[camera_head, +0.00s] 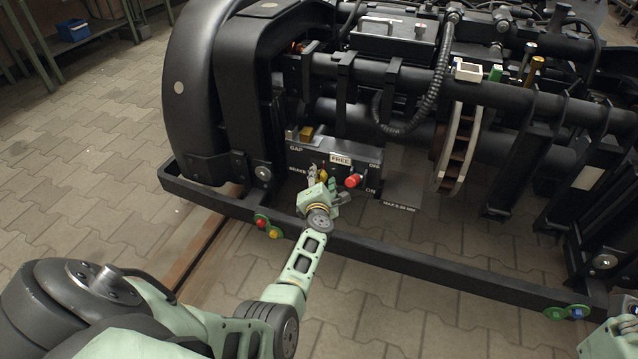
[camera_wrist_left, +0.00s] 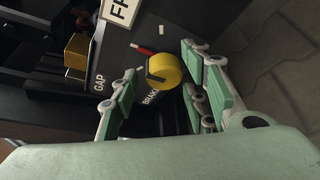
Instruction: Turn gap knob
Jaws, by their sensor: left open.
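A round yellow knob (camera_wrist_left: 163,70) with a dark pointer mark sits on the dark control panel (camera_head: 355,157), near printed GAP and BRAKE lettering. It also shows small in the head view (camera_head: 323,174), partly hidden by my fingers. My left gripper (camera_head: 319,178) reaches the panel from the front and is open. In the left wrist view, its green-padded fingers (camera_wrist_left: 160,95) stand on either side of the knob, with a visible gap on both sides. I cannot tell how deep the knob sits between them.
A red knob (camera_head: 353,181) with OFF and ON lettering sits right of the gripper. A FREE label (camera_head: 341,159) and a yellow block (camera_head: 306,133) are close by. A black frame rail (camera_head: 400,258) runs below, with red and green buttons (camera_head: 268,227). Paved floor in front is clear.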

